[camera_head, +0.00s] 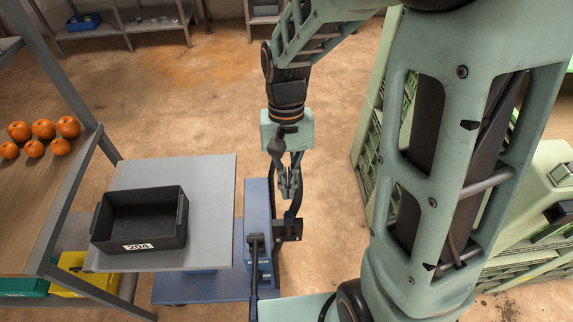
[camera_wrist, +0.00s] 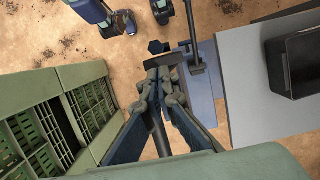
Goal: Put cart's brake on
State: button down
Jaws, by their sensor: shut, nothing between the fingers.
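The cart has a grey top (camera_head: 215,190), a blue upright (camera_head: 258,205) and a blue base (camera_head: 185,290). A black lever with a wider end (camera_head: 254,262) stands at the upright's near end; I cannot tell for sure whether it is the brake. A black bracket (camera_head: 290,231) sticks out from the upright's right side. My gripper (camera_head: 289,190) points down just right of the upright, above the bracket in the picture. In the wrist view its fingers (camera_wrist: 163,80) are together and empty, close to dark cart parts; I cannot tell whether they touch. The cart's blue part (camera_wrist: 203,80) shows beside them.
A black bin (camera_head: 140,236) marked 204 sits on the cart top. A shelf (camera_head: 75,185) with several orange fruits stands at left. Green crates (camera_head: 380,150) are stacked at right, also in the wrist view (camera_wrist: 55,110). Open floor (camera_head: 190,105) lies behind the cart.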

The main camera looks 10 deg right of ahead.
aim_at(288, 228)
jog(key=shift+x, duration=2.3)
